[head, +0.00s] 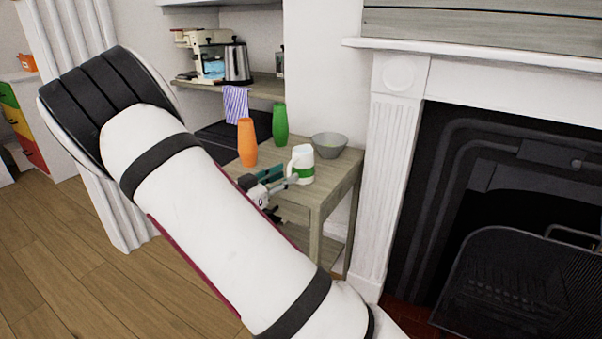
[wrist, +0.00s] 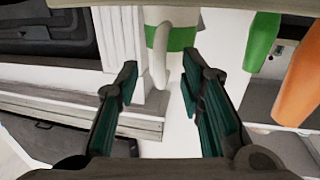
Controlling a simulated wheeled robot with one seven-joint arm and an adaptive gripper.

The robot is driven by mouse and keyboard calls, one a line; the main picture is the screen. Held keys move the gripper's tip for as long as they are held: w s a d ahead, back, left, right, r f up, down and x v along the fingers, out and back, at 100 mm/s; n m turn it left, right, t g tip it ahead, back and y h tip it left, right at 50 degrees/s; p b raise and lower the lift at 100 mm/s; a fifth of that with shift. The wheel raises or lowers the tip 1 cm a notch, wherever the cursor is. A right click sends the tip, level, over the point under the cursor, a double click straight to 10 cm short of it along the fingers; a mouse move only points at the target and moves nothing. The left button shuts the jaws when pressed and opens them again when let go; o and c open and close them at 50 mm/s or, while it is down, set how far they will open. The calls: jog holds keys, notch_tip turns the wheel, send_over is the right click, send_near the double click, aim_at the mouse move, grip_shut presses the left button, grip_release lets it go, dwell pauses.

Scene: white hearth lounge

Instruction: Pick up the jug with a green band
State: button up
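The white jug with a green band (head: 304,172) stands upright near the front edge of the wooden side table (head: 325,193). In the wrist view the jug (wrist: 181,38) is at the top centre, its white handle (wrist: 158,62) pointing toward my gripper. My gripper (wrist: 159,76) is open, with the handle at or just beyond the gap between the fingertips. No contact is visible. In the head view my gripper (head: 272,186) is just left of the jug, and my arm hides part of the table.
An orange vase (head: 247,142) and a green vase (head: 280,124) stand behind and left of the jug. A grey bowl (head: 329,147) is close behind it to the right. A white fireplace surround (head: 391,160) rises right of the table. A shelf (head: 262,87) holds a kettle (head: 237,63).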

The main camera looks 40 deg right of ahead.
jog(key=d, duration=0.2)
jog(key=shift+w+d+f+b, duration=0.1)
jog(key=shift+w+d+b, duration=0.15)
jog(key=shift+d+b, duration=0.1)
grip_shut()
jog(key=shift+r, duration=0.2)
jog(key=shift+r+p, duration=0.25)
jog(key=shift+p, duration=0.05)
notch_tip(320, 180, up, 3)
jog(key=shift+p, duration=0.8)
jog(key=s+a+r+p, duration=0.1)
jog(key=s+a+p, duration=0.1)
jog(key=s, duration=1.4)
jog(key=shift+a+p, duration=0.2)
jog(key=shift+p, duration=0.55)
